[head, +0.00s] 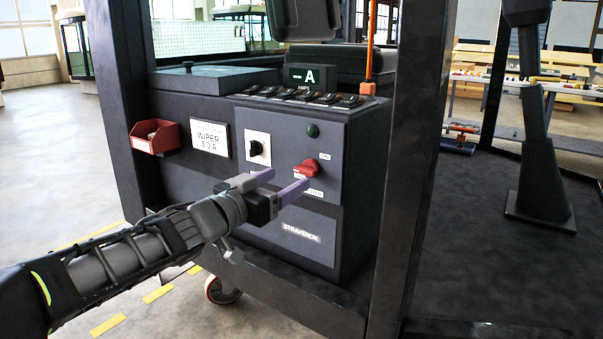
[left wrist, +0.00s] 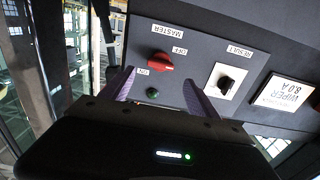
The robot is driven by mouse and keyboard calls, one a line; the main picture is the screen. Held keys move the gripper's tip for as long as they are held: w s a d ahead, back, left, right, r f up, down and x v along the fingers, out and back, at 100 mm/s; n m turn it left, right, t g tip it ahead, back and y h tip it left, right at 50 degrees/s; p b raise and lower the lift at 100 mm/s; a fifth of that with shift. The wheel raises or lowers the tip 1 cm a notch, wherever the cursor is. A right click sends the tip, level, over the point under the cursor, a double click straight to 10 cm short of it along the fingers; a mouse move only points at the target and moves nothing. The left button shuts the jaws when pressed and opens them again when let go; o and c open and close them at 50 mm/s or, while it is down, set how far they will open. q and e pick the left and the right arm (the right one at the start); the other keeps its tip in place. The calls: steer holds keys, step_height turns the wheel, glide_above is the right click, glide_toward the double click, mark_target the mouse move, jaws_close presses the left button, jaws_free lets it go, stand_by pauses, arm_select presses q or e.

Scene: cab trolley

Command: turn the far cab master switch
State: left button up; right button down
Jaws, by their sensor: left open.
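The red master switch (head: 309,167) sits on the dark front panel of the cab console, with ON, OFF and MASTER labels around it. In the left wrist view, which is upside down, the red switch (left wrist: 163,63) lies beyond the fingertips, and the labels are readable. My left gripper (head: 286,181) is open and empty, its purple fingers pointing at the panel just in front of the switch. In the left wrist view the fingers (left wrist: 159,78) stand apart on either side below the switch. No contact with the switch is visible. My right gripper is not in view.
A black knob on a white plate (head: 257,160) sits left of the switch, and a green lamp (head: 313,131) above it. A WIPER 8.0 A sign (head: 209,139) and a red bin (head: 155,137) are further left. A dark cab post (head: 408,150) stands to the right.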

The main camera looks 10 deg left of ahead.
mark_target(303, 170)
arm_select(q)
steer(key=b+x, duration=0.1)
steer(key=x, duration=0.5)
steer(key=shift+w+d, duration=0.1)
steer(key=shift+w, duration=0.25)
steer(key=shift+c, duration=0.4)
steer(key=c, duration=1.3)
